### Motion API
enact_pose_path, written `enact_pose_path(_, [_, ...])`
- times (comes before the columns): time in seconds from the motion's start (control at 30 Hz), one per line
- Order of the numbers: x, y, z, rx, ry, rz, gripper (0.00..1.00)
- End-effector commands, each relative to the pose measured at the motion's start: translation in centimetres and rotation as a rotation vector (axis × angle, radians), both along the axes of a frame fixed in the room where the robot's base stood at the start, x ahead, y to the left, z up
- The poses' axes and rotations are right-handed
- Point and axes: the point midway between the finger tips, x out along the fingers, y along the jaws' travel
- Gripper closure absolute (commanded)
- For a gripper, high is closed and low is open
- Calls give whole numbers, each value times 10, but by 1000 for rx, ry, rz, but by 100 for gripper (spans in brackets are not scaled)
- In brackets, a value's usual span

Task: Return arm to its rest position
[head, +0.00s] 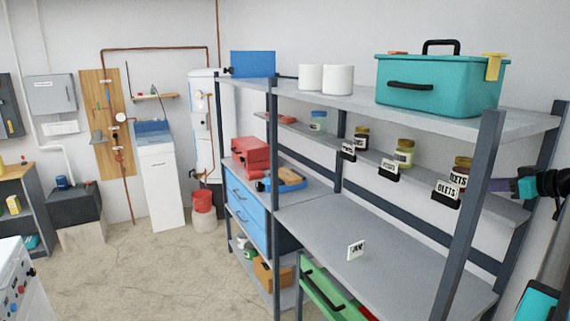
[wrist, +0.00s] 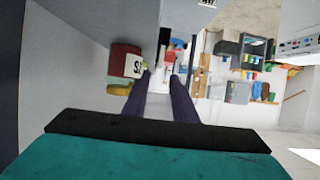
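My gripper (head: 499,185) is at the right edge of the head view, level with the middle shelf and near the front right post. Part of my arm runs off the right edge of the head view.
A grey shelving unit (head: 350,222) fills the right side. A teal toolbox (head: 437,87) and white rolls (head: 326,78) stand on its top shelf. More jars (head: 404,153) with cards line the middle shelf. The lower shelf is mostly bare. Open floor (head: 150,265) is at left.

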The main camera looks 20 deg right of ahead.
Motion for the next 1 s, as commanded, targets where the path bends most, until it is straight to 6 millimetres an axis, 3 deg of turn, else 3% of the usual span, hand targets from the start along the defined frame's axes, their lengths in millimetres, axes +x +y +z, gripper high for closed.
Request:
enact_pose_path(0.7, [80,20,-32,0,2,0,75])
enact_pose_path(0.93, [99,24,-45,-1,2,-1,75])
enact_pose_path(1.0, [97,24,-38,-2,1,-1,75])
